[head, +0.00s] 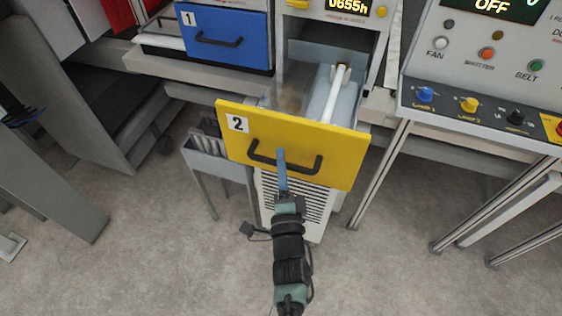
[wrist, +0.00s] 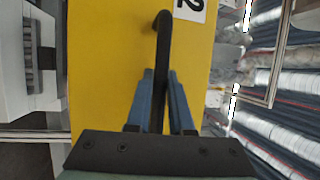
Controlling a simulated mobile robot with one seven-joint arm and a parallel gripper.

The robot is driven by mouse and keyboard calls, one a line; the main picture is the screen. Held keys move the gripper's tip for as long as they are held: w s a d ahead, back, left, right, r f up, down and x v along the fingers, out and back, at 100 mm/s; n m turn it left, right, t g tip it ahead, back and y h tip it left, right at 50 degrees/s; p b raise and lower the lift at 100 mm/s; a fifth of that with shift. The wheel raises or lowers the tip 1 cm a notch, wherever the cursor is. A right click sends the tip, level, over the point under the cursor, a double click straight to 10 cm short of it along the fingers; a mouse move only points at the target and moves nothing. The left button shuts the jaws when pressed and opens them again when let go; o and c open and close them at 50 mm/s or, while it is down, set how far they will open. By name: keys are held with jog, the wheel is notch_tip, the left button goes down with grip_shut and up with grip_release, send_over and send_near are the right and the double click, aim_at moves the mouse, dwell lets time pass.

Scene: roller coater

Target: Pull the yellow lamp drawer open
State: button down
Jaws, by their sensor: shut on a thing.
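The yellow lamp drawer (head: 335,155), marked 2, stands pulled out from its cabinet in the head view, with its inside and a white lamp tube (head: 335,98) showing. Its black handle (head: 318,164) runs across the front. My gripper (head: 281,158) is at the left half of the handle. In the wrist view, the yellow front (wrist: 105,60) fills the middle, and the blue fingers of my gripper (wrist: 161,85) are on either side of the black handle (wrist: 163,50), shut on it. The far end of the handle is hidden behind the fingers and gripper body.
A shut blue drawer (head: 225,38), marked 1, is at the upper left. A grey rack (head: 215,165) stands left below the yellow drawer. A control panel (head: 480,70) on metal legs is at the right. The floor (head: 180,270) in front is clear.

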jog(key=shift+w, duration=0.1)
jog(key=c, duration=0.8)
grip_release()
jog(key=shift+w, duration=0.1)
jog(key=b+v, duration=0.3)
jog(key=v, duration=1)
